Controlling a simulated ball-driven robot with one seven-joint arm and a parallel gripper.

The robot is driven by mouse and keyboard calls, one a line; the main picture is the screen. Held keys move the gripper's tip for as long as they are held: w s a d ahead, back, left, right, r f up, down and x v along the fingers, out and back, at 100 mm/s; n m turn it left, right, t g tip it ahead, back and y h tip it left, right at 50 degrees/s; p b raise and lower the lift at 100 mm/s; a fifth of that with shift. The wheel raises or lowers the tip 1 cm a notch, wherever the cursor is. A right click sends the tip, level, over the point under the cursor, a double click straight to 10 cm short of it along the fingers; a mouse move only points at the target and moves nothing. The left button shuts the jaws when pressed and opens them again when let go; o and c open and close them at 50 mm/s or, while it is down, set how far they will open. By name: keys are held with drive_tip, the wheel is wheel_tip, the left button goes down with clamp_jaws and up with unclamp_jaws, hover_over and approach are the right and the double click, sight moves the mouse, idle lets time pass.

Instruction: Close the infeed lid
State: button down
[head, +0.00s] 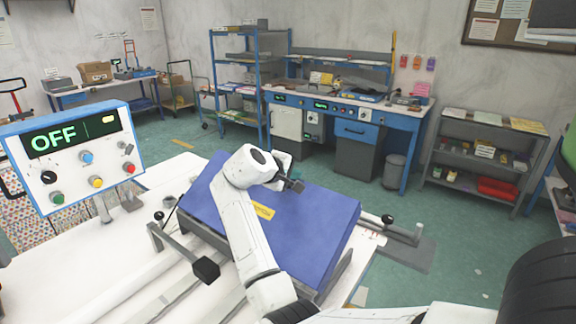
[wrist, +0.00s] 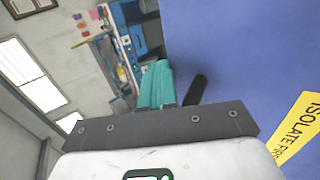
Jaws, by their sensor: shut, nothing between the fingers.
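The infeed lid (head: 318,225) looks like a broad blue panel with a yellow label, lying over the white machine bed in the head view. It looks slanted; I cannot tell how far its edge stands from the bed. In the wrist view its blue face (wrist: 270,60) fills the right side, with part of the yellow label (wrist: 303,128) legible as "ISOLATE". My gripper (head: 290,178) is over the far half of the lid, shut and empty. My arm hides part of the lid.
A control box (head: 72,155) reading "OFF" stands at the left. A grey lever with a black block (head: 205,268) lies at the lid's near left, and a black-knobbed rod (head: 388,219) at its right. A blue workbench (head: 405,122) and shelves (head: 480,140) stand beyond open floor.

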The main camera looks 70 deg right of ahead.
drive_tip(key=s+d+f+y+b, duration=0.1)
drive_tip(key=d+f, duration=0.3)
drive_tip(key=f, duration=0.9)
drive_tip(key=shift+s+d+t+y+b, duration=0.2)
drive_tip(key=shift+s+t+y+b, duration=0.1)
drive_tip(key=shift+b, duration=0.3)
drive_tip(key=shift+f, duration=0.1)
wheel_tip(320, 180, up, 16)
drive_tip(key=p, duration=0.2)
drive_tip(key=shift+w+d, duration=0.2)
drive_tip(key=shift+d, duration=0.1)
